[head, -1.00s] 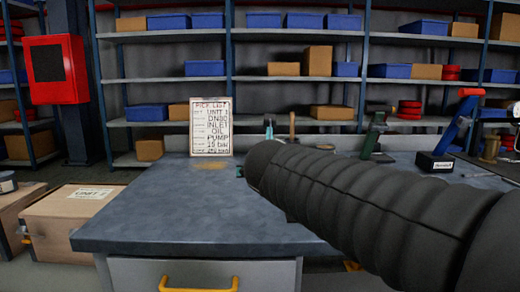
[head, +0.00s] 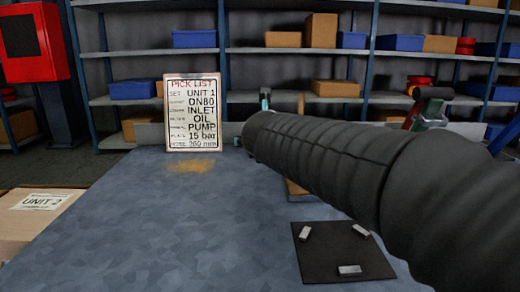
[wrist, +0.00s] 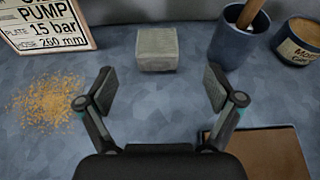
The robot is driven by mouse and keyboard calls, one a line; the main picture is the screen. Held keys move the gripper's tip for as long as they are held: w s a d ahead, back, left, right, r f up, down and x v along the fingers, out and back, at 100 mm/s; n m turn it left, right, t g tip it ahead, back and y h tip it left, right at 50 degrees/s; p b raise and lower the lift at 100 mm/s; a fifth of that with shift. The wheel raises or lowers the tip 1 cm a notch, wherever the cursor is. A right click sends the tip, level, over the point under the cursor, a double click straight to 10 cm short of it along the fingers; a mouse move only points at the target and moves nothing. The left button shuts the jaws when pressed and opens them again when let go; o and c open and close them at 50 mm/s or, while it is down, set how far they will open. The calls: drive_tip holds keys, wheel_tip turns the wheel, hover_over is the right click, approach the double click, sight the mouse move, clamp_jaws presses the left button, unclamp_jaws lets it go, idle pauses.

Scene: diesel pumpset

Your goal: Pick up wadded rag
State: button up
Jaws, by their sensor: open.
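In the wrist view a small grey, block-like lump (wrist: 157,50) with a rough top sits on the bench near the back wall; it may be the wadded rag, but I cannot tell for certain. My gripper (wrist: 160,88) is open and empty. Its two fingers are spread apart, with the grey lump beyond them, roughly centred between the tips and not touched. In the head view my dark sleeved arm hides the lump and most of my gripper.
A pick list board (head: 193,112) stands left, with spilled tan grains (wrist: 48,100) before it. A blue cup (wrist: 238,42) with a wooden handle and a grease tin (wrist: 298,45) stand right. A brown panel (wrist: 265,150) lies near right. A black mat (head: 325,262) carries metal pieces.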

drive_tip(key=x, duration=0.6)
drive_tip(key=b+x, duration=0.1)
drive_tip(key=x, duration=0.2)
drive_tip(key=shift+a, duration=0.25)
drive_tip(key=shift+c, duration=0.3)
drive_tip(key=c, duration=1.1)
